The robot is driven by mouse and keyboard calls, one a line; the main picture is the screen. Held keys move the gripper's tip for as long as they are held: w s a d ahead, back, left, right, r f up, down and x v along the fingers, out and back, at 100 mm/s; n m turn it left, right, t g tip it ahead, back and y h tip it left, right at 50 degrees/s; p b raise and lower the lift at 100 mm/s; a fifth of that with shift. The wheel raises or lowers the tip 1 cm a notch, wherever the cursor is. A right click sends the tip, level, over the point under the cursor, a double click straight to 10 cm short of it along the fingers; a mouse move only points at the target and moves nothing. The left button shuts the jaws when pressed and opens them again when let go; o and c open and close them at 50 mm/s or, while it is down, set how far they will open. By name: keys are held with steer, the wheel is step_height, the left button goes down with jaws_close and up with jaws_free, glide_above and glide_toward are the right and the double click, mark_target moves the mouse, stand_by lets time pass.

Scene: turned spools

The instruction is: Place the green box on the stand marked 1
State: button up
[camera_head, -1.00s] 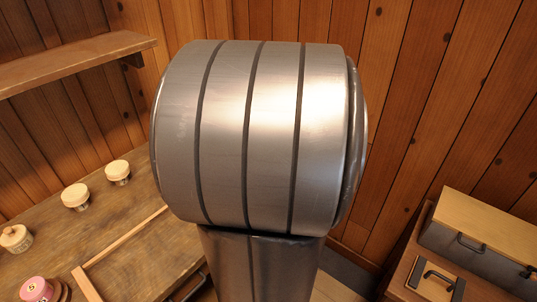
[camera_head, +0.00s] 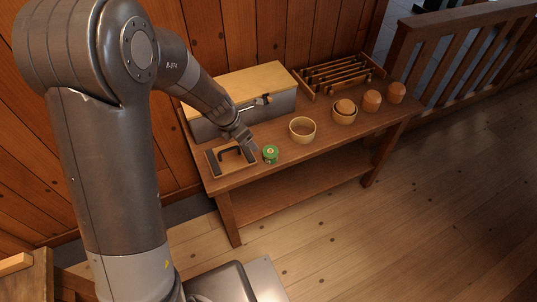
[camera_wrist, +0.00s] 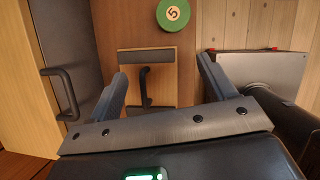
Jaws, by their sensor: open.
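The green box (camera_head: 270,155) is a small round one with a green top, standing upright near the front edge of the wooden bench. In the wrist view its green top (camera_wrist: 173,14) shows a pale disc with the number 5, at the upper edge. My gripper (camera_head: 252,147) is over the bench, close to the box on its left. In the wrist view my gripper (camera_wrist: 163,72) is open with nothing between its fingers, and the green box is beyond the fingertips. I see no stand marked 1 in the current views.
A board with a black handle (camera_head: 212,165) lies left of the green box. Behind is a grey case with a wooden lid (camera_head: 240,86). Rightward are a round wooden bowl (camera_head: 302,137), a bowl holding a brown piece (camera_head: 344,118), two brown pieces (camera_head: 372,100) and a slatted rack (camera_head: 335,75).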

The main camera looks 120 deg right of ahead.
glide_toward(270, 151)
steer(key=shift+y, duration=0.3)
steer(key=x, duration=0.4)
steer(key=shift+w+a+f, duration=0.1)
steer(key=shift+a+f, duration=0.15)
steer(key=shift+f, duration=0.05)
steer(key=shift+d+x, duration=0.15)
steer(key=shift+x, duration=0.85)
steer(key=shift+d+x, duration=0.2)
steer(key=shift+x, duration=0.85)
steer(key=shift+d+x, duration=0.15)
steer(key=shift+x, duration=0.85)
steer(key=shift+c, duration=0.5)
steer(key=shift+r, duration=0.1)
steer(key=c, duration=1)
steer(key=shift+c, duration=0.3)
